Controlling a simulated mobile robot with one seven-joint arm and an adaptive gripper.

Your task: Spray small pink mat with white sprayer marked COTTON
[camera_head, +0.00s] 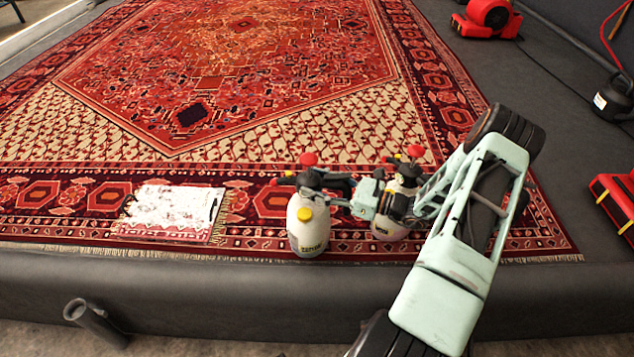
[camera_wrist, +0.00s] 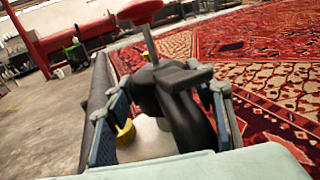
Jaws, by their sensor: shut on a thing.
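A white sprayer (camera_head: 308,228) with a yellow cap, black head and red knob is upright at the rug's front edge; its small label seems to read COTTON. My gripper (camera_head: 338,190) is shut on its black head. I cannot tell whether its base touches the rug. In the wrist view, the fingers (camera_wrist: 168,112) stand on both sides of the black handle, with the white bottle (camera_wrist: 148,138) below. The small mat (camera_head: 170,212) lies flat on the rug left of the sprayer, apart from it. White foam-like stuff covers most of it; pinkish edges show.
A second white sprayer (camera_head: 385,226) with a red knob stands close to the right, partly hidden by my gripper. A large red patterned rug (camera_head: 290,135) fills the pit floor. A grey padded rim (camera_head: 230,295) runs along the front. Red blowers (camera_head: 490,16) stand at the right.

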